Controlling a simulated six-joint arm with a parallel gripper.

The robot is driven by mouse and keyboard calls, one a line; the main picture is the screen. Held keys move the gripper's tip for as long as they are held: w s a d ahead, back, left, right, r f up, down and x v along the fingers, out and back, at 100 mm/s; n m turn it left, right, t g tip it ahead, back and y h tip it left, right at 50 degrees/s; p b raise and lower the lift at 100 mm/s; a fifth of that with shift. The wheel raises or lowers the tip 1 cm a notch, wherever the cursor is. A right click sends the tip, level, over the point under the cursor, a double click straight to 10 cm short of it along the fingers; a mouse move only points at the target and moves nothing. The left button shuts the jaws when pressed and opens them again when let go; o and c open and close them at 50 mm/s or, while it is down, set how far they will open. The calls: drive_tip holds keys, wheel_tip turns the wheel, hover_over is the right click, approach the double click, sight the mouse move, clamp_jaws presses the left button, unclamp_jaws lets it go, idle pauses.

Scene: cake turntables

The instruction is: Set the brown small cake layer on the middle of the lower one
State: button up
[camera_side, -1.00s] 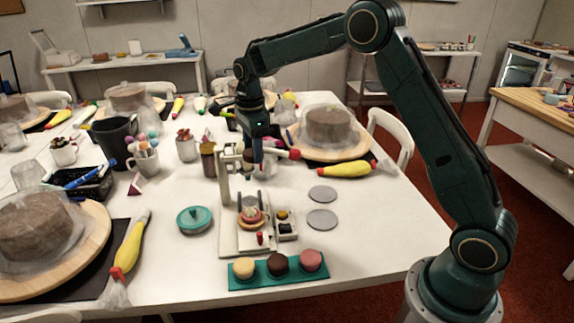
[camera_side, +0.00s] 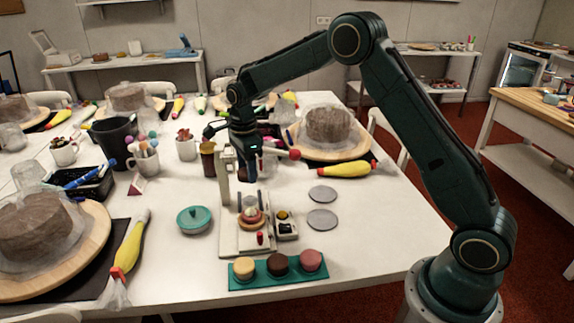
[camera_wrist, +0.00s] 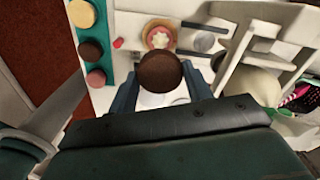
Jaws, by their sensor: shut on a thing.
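The brown small cake layer (camera_wrist: 160,72) is round and sits between the two fingers of my gripper (camera_wrist: 162,92) in the wrist view. In the side view my gripper (camera_side: 250,174) points down, above the back of the small work stand, and the layer cannot be made out there. The lower layer (camera_side: 250,216), pink and cream, stands on the small stand below and in front of my gripper. It also shows in the wrist view (camera_wrist: 159,37), just beyond the held layer, which hides its near edge.
A white upright post (camera_side: 224,175) stands close left of my gripper. A teal tray (camera_side: 240,284) with yellow, dark brown and pink rounds lies in front. Free table lies further right.

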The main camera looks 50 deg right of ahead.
hover_over(251, 213)
wheel_tip(251, 213, down, 8)
drive_tip(key=shift+a+f, duration=0.1)
drive_tip(key=shift+f, duration=0.05)
drive_tip(key=shift+f, duration=2.1)
drive_tip(key=o, duration=0.7)
drive_tip(key=shift+f, duration=0.1)
wheel_tip(251, 213, up, 12)
drive_tip(key=shift+s, duration=0.1)
